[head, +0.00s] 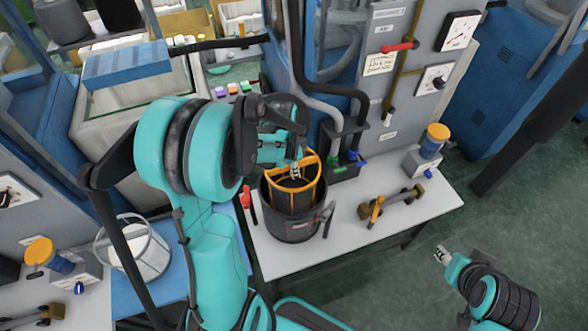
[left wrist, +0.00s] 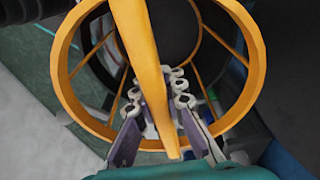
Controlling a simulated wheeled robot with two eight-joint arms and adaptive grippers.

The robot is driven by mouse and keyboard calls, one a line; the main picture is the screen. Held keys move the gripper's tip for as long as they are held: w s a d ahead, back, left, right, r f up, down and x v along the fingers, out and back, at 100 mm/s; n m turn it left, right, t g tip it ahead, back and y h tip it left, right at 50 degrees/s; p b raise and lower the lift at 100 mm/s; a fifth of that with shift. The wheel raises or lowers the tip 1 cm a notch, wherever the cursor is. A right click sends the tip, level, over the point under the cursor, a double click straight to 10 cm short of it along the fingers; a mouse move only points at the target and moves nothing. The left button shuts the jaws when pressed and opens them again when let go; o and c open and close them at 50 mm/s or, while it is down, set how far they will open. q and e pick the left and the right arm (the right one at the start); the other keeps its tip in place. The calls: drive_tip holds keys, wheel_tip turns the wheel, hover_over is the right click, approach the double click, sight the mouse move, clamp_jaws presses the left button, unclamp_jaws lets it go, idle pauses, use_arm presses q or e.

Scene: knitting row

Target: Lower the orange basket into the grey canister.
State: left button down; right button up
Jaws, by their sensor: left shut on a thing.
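The orange basket (head: 315,178) is an open frame with a ring, upright bars and a top handle; a dark round form shows within it. It hangs upright over the mouth of the dark grey canister (head: 290,232) on the white table; I cannot tell how far its lower end is inside. My left gripper (head: 295,167) is shut on the basket's handle from above. In the left wrist view the orange handle (left wrist: 140,50) passes between the fingers, with the basket's ring around them. My right gripper (head: 441,256) is away over the floor at lower right; its fingers are too small to judge.
On the white table (head: 345,238), a brass valve fitting with an orange handle (head: 376,211) lies right of the canister. A red-handled tool (head: 246,197) lies left. A grey box with a yellow-capped jar (head: 433,143) stands at the right end. A grey machine panel (head: 378,103) and hoses rise behind.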

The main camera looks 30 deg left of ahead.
use_arm(q)
drive_tip(key=shift+f+b, duration=5.3)
drive_tip(key=shift+f, duration=1.2)
drive_tip(key=c, duration=1.5)
unclamp_jaws()
drive_tip(key=shift+o, duration=0.2)
drive_tip(key=o, duration=0.6)
drive_tip(key=shift+c, duration=0.2)
